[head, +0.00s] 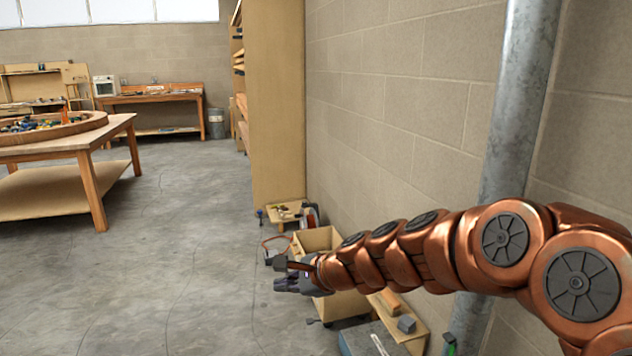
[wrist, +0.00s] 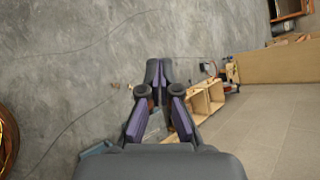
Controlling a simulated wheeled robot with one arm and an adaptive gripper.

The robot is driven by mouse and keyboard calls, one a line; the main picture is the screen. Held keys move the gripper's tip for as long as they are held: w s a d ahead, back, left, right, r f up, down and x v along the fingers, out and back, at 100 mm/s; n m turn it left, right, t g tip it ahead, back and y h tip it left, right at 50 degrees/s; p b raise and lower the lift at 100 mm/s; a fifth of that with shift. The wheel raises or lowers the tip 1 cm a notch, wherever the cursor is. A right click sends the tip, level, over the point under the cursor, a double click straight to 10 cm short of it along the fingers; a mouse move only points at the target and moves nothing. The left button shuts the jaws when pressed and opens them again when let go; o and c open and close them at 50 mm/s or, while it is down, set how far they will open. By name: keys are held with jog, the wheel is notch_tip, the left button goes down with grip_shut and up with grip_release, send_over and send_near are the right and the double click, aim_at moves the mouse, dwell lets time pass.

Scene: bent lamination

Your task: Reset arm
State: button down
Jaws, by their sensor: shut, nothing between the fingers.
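My copper-coloured arm reaches in from the right of the head view, stretched out to the left along the block wall. My gripper (head: 278,273) is at its end, in front of a wooden box on the floor side of the wall. In the wrist view the fingers of my gripper (wrist: 159,66) are dark grey and purple, with their tips together. The gripper is shut and holds nothing. The concrete floor (wrist: 90,45) lies beyond the fingertips.
A wooden box (head: 318,240) and a low shelf (head: 412,335) with small blocks stand by the wall. A metal pipe (head: 520,90) runs up the wall. A large wooden table (head: 85,140) stands at the left. The floor (head: 190,250) between is clear.

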jog(key=s+d+r+n+g+h+p, duration=0.2)
jog(key=s+d+n+p, duration=0.3)
jog(key=s+d, duration=0.3)
jog(key=s+d+r+n+g+h+p, duration=0.3)
jog(key=s+d, duration=0.5)
jog(key=s, duration=0.8)
jog(key=s+d+r+n+g+h+p, duration=0.3)
jog(key=s+d+n+p, duration=0.3)
jog(key=s, duration=0.7)
jog(key=d+r+h+p, duration=0.1)
jog(key=d, duration=0.1)
jog(key=shift+d+n, duration=0.3)
jog(key=shift+n, duration=0.1)
jog(key=c, duration=1.9)
grip_release()
